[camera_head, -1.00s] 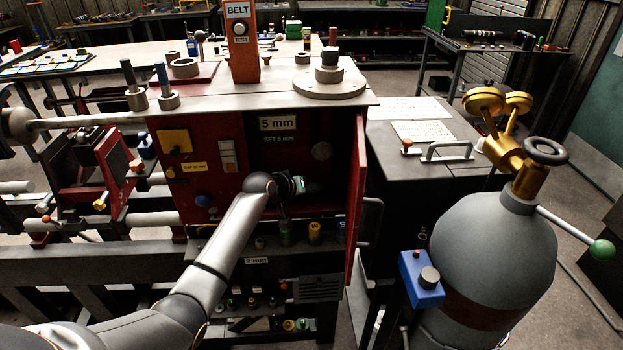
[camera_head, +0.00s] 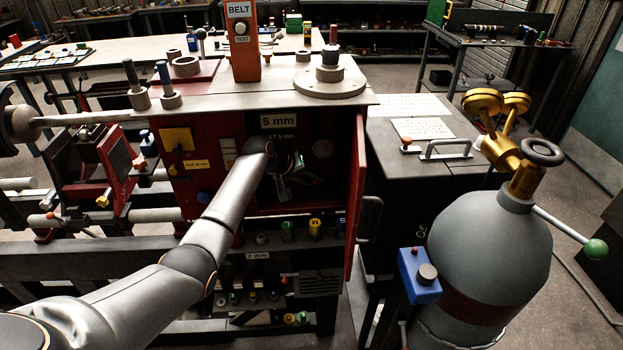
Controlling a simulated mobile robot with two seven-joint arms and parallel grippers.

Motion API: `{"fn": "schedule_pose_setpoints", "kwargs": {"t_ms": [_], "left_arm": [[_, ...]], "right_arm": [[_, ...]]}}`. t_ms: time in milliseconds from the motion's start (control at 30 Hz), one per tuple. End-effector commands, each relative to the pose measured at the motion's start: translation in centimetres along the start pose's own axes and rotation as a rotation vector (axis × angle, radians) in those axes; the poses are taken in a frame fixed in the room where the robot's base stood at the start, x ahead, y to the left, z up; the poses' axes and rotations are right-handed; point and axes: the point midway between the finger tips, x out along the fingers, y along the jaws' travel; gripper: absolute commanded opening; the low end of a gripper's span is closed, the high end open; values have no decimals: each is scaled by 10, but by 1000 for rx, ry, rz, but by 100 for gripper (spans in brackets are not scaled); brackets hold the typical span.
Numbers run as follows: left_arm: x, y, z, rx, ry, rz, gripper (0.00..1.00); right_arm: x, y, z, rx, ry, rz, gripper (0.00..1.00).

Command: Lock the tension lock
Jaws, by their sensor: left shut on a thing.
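My left arm reaches into the open red cabinet (camera_head: 185,196) of the lathe. My left gripper (camera_head: 284,190) is inside it, small and dark, below and to the right of my wrist. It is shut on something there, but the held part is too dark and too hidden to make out. I cannot pick out the tension lock clearly; my arm and gripper cover part of the cabinet's inside. The cabinet's red door (camera_head: 356,190) stands open on the right. My right gripper is not in view.
A "5 mm" label (camera_head: 279,121) is above the opening. Several coloured knobbed parts, one yellow (camera_head: 315,228), stand on the shelf below. A grey gas cylinder (camera_head: 490,250) and a blue box (camera_head: 419,276) stand to the right. An orange BELT post (camera_head: 241,45) rises from the top.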

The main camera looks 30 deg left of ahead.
Motion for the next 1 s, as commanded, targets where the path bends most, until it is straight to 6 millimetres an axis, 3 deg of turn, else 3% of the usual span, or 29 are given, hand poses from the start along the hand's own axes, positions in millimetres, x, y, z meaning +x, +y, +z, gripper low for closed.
{"fn": "schedule_pose_setpoints", "kwargs": {"t_ms": [100,133,367,767,1000], "left_arm": [[0,0,0,0,1,1,0],[0,0,0,0,1,1,30],[0,0,0,1,1,1,56],[-5,0,0,2,2,1,57],[-32,-1,-1,2,5,0,57]], "right_arm": [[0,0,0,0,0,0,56],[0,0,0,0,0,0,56],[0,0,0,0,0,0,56],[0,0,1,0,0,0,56],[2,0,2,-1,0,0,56]]}}
